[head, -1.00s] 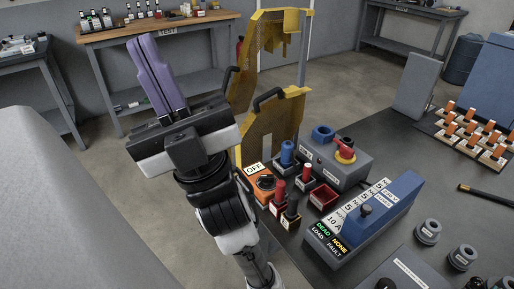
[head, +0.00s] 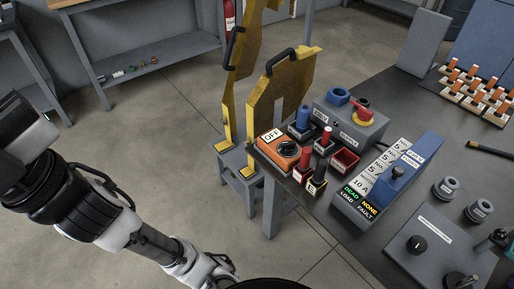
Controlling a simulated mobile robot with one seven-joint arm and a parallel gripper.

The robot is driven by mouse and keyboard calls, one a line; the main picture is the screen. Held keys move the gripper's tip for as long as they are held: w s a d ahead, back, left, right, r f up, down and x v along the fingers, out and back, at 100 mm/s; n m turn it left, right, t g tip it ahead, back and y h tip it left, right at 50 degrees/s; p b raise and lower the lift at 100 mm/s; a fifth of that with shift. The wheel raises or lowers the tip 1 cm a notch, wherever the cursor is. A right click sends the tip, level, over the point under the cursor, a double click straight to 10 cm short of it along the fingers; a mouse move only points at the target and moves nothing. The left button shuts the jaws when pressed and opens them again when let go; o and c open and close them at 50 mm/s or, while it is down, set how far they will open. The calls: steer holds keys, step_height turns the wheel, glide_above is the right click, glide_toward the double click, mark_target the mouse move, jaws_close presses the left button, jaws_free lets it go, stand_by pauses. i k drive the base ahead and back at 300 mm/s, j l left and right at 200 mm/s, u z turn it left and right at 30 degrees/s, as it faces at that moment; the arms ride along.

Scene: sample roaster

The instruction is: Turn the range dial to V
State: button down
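An orange meter (head: 274,152) lies at the near-left corner of the dark bench top, with a white display reading OFF. Its round black dial (head: 288,149) faces up; the range marks around it are too small to read. My gripper (head: 22,132) is at the far left edge, well apart from the meter and over the floor side. Only part of its body shows; its fingers are out of frame, so I cannot tell whether it is open or shut. Nothing touches the dial.
Red and black probes (head: 308,168), a blue cylinder (head: 302,121) and a red tray (head: 344,160) crowd the meter's right side. A yellow guard with a black handle (head: 280,95) stands just behind it. A blue-grey fuse unit (head: 395,180) stands further right. Floor is clear at left.

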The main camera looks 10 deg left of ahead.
mark_target(287, 146)
steer(key=i+l+u, duration=0.15)
steer(key=l+u, duration=0.25)
steer(key=i+l+u, duration=0.15)
steer(key=l+u, duration=0.15)
steer(key=u, duration=0.15)
